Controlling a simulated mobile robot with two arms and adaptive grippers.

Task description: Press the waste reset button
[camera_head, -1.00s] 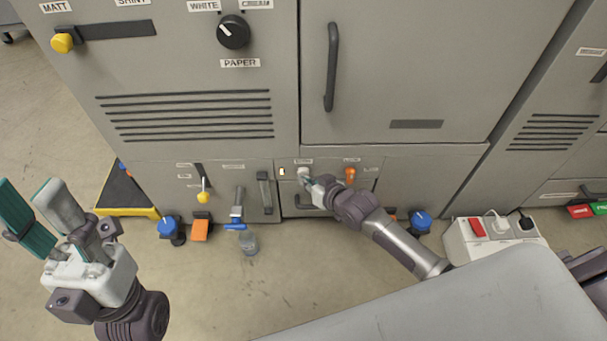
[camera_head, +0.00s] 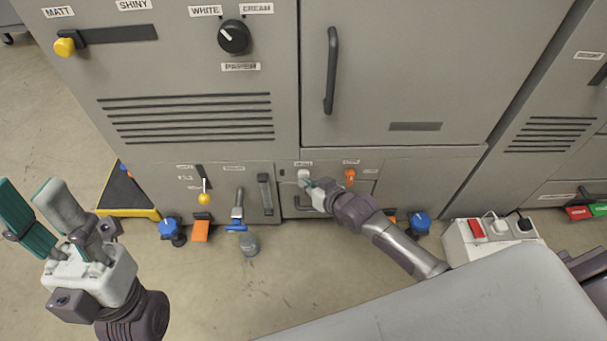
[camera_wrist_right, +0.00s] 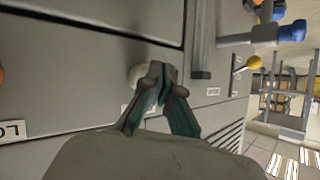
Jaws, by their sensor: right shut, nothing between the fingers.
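The white round button (camera_head: 303,174) sits on the low grey panel, under a small label too small to read. In the right wrist view the white button (camera_wrist_right: 137,76) is partly hidden behind my fingertips. My right gripper (camera_head: 309,184) is shut and empty, with its tips just in front of the button. The wrist view shows the right fingertips (camera_wrist_right: 160,72) together, overlapping the button's edge; I cannot tell whether they touch it. A small indicator (camera_head: 282,172) left of the button is dark. My left gripper (camera_head: 37,205) is open and empty, far left of the panel.
An orange knob (camera_head: 350,175) is right of the button. A white socket box (camera_head: 490,239) stands on the floor at right.

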